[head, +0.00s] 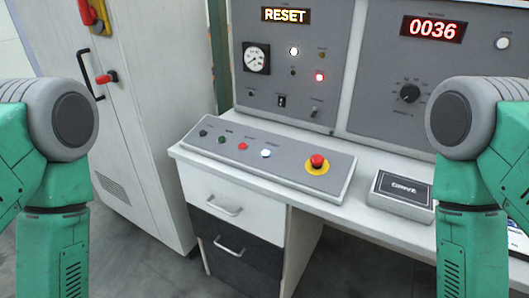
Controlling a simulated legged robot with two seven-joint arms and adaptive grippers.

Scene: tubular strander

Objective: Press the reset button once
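A sloped grey button console (268,160) sits on the white desk. It carries a row of small buttons: a black one (203,133), a green one (222,140), a red one (243,146) and a lit white-blue one (266,153). Their labels are too small to read, so I cannot tell which is the reset button. A red mushroom button (317,161) on a yellow ring is at the console's right end. A display (285,15) above reads RESET. My green arms show at both sides, but neither gripper is in view.
Behind the desk (352,206) stands a grey panel with a gauge (256,58), lit lamps, switches, a knob (409,93) and a counter (432,28) reading 0036. A dark box (401,193) lies right of the console. A white cabinet (135,110) stands at left.

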